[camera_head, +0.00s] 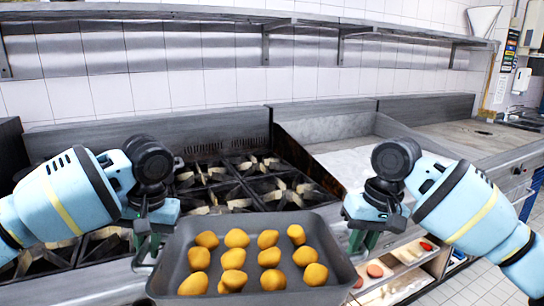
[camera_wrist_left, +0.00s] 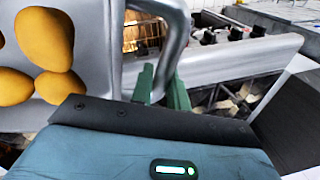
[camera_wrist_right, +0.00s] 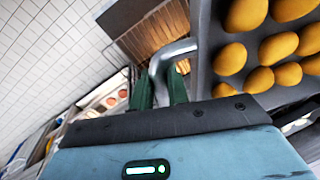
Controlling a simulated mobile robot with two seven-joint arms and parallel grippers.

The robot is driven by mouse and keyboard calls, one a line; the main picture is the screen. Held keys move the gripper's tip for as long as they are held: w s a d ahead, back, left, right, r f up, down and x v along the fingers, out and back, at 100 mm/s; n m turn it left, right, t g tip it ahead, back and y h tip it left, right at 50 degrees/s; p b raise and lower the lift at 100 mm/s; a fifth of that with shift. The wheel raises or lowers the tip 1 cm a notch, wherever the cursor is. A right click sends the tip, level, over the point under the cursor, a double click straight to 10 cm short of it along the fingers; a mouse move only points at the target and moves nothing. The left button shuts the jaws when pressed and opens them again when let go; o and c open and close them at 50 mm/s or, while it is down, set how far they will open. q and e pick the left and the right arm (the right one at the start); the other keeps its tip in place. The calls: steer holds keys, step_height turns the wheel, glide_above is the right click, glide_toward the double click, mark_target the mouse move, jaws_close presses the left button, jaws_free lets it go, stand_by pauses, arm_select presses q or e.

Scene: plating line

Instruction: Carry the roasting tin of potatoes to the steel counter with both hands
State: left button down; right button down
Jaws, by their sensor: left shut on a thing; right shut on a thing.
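The grey roasting tin (camera_head: 334,262) holds several golden potatoes (camera_head: 236,238) and is in front of the cooker at the bottom centre of the head view. It looks roughly level. My left gripper (camera_head: 147,246) is shut on the tin's left handle; the bar shows between its fingers in the left wrist view (camera_wrist_left: 162,90). My right gripper (camera_head: 364,240) is shut on the right handle, a bent bar (camera_wrist_right: 168,52) in the right wrist view. A steel counter surface (camera_head: 455,138) runs at the back right. The tin's underside is hidden.
A black hob (camera_head: 245,180) with several burners lies behind the tin. A flat pale metal surface (camera_head: 352,160) adjoins it on the right. Open shelves with small containers (camera_head: 400,278) are below, at the lower right. A wall shelf (camera_head: 200,12) runs above. Tiled floor (camera_head: 480,285) is free at right.

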arm_select(q)
steer(key=shift+w+a+r, duration=0.1)
steer(key=shift+w+r, duration=0.25)
steer(key=shift+r, duration=0.05)
arm_select(e)
steer(key=shift+w+r, duration=0.3)
steer(key=shift+r, duration=0.1)
arm_select(q)
steer(key=shift+w+r, duration=0.15)
steer(key=shift+w, duration=0.05)
arm_select(e)
steer(key=shift+w+r, duration=0.15)
